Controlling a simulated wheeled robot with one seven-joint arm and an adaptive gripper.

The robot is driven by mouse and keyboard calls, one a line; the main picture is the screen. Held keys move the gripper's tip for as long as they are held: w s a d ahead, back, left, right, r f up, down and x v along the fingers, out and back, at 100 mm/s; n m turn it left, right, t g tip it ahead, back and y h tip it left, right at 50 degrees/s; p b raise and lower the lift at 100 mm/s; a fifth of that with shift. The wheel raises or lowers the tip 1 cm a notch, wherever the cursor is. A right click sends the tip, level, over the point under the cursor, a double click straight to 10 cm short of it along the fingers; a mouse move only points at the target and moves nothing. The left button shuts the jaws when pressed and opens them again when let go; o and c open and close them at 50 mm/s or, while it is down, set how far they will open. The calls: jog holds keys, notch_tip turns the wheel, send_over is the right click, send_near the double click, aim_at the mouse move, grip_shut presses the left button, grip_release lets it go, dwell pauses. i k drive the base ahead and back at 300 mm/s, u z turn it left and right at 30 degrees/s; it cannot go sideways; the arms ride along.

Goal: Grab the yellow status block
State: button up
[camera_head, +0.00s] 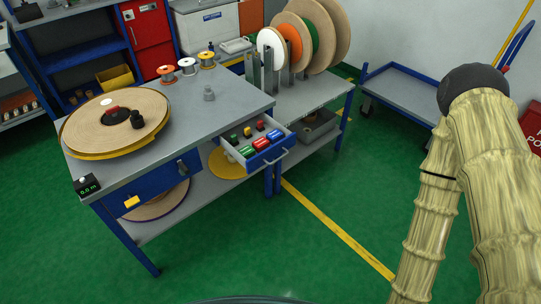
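A small yellow block (131,201) shows against the blue front panel of the grey workbench (225,105), low at the left front corner. I cannot tell whether it is fixed there or resting on something. My arm, in a pale yellow ribbed cover, fills the right side of the view, far from the block. My gripper is out of view.
An open drawer (285,153) with red, green and blue blocks juts from the bench. A large reel (85,132) and a black display box (87,186) sit on the left. A spool rack (297,92) and blue cart (405,88) stand behind. The front green floor is clear.

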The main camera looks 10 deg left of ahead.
aim_at(248, 134)
jog(key=z, duration=0.05)
jog(key=k, duration=0.5)
jog(key=u, duration=1.6)
jog(key=i, duration=1.2)
jog(key=z, duration=0.2)
